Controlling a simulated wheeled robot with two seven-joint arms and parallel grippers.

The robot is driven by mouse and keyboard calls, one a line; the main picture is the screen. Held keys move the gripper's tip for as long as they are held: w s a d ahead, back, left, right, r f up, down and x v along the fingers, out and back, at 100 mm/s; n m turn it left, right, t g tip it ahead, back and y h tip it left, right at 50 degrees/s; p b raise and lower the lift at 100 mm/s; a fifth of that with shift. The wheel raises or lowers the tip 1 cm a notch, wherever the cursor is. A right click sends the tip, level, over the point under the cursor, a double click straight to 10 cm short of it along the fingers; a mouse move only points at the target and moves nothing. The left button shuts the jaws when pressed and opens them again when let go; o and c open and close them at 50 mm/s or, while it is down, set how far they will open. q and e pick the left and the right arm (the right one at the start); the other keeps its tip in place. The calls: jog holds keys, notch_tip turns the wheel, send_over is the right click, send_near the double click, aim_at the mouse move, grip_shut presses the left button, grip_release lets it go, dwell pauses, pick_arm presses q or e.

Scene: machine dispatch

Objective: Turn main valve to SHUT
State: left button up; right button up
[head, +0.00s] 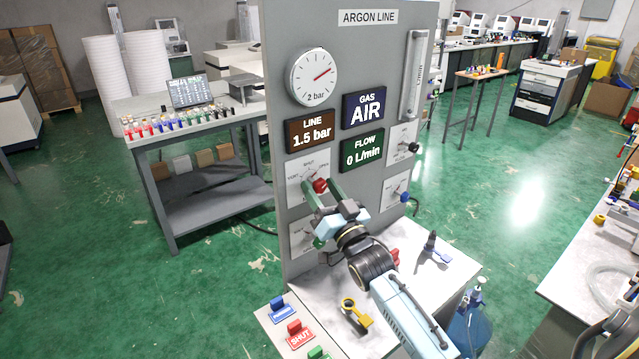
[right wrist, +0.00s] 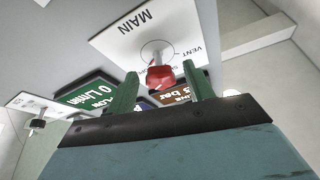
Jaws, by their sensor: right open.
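The main valve is a red knob (head: 320,185) on a white plate marked VENT, SHUT and OPEN, on the grey ARGON LINE panel (head: 362,50). In the right wrist view the red knob (right wrist: 160,76) sits in front of the plate marked MAIN (right wrist: 137,25), seen upside down. My right gripper (head: 319,191) is open, with its green fingers reaching to the panel, one on each side of the knob. The gap between the fingers (right wrist: 161,80) shows space beside the knob. I cannot tell which mark the knob points to. My left gripper is not in view.
The panel carries a dial gauge (head: 312,77), LINE 1.5 bar (head: 310,131), GAS AIR (head: 363,108) and FLOW 0 L/min (head: 361,152) displays, and other valves, one with a black knob (head: 414,148). Below, a yellow tool (head: 356,313) and coloured tags, including red SHUT (head: 300,336), lie on the bench.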

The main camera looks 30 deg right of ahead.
jog(key=shift+w+r, duration=0.25)
jog(key=shift+w, duration=0.35)
jog(key=c, duration=1)
jog(key=shift+o, duration=0.2)
